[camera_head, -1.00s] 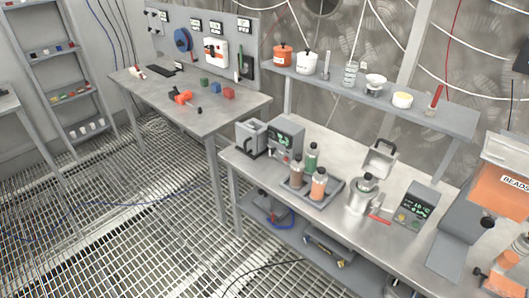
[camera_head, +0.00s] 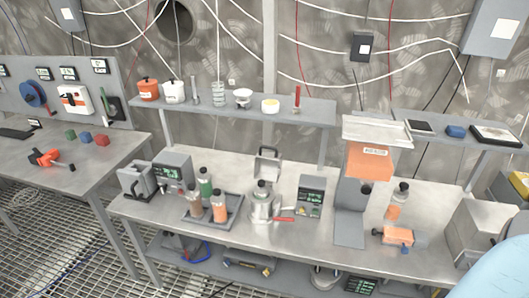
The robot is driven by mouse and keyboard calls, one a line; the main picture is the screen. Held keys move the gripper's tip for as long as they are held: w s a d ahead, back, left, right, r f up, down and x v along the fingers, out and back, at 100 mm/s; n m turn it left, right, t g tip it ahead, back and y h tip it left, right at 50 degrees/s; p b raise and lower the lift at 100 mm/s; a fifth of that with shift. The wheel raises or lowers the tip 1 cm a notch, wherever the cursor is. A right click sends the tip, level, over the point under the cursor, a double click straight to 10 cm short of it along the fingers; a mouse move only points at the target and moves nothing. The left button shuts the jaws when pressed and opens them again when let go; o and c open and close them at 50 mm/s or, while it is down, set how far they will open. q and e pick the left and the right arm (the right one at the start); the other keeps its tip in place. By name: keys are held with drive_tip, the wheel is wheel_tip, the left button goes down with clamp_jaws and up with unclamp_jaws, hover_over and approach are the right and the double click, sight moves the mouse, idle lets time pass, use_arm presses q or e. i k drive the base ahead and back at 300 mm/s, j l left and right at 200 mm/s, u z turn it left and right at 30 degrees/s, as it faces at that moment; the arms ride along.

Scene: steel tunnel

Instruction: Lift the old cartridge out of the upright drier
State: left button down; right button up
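On the right half of the long steel bench (camera_head: 340,247) stands a small upright cylinder (camera_head: 393,212) with orange in it and a dark-capped top (camera_head: 401,189). It looks like the upright drier. Beside and in front of it lies an orange-bodied piece (camera_head: 398,235) with dark ends, on its side. I cannot tell which orange part is the old cartridge, or whether one sits inside the upright cylinder. Neither of my grippers is in view.
Left of the cylinder stands an orange bead hopper (camera_head: 368,162) on a grey stand (camera_head: 350,215). A grey box (camera_head: 478,232) is to the right. A pale blue rounded shape (camera_head: 500,275) covers the lower right corner. Further left are a meter (camera_head: 311,197), a steel pot (camera_head: 264,205) and a bottle tray (camera_head: 198,222).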

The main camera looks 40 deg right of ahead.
sight(261, 191)
drive_tip(key=i+z, duration=0.15)
drive_tip(key=z, duration=0.3)
drive_tip(key=i+z, duration=0.2)
drive_tip(key=z, duration=0.25)
drive_tip(key=i+j+z, duration=0.15)
drive_tip(key=z, duration=0.3)
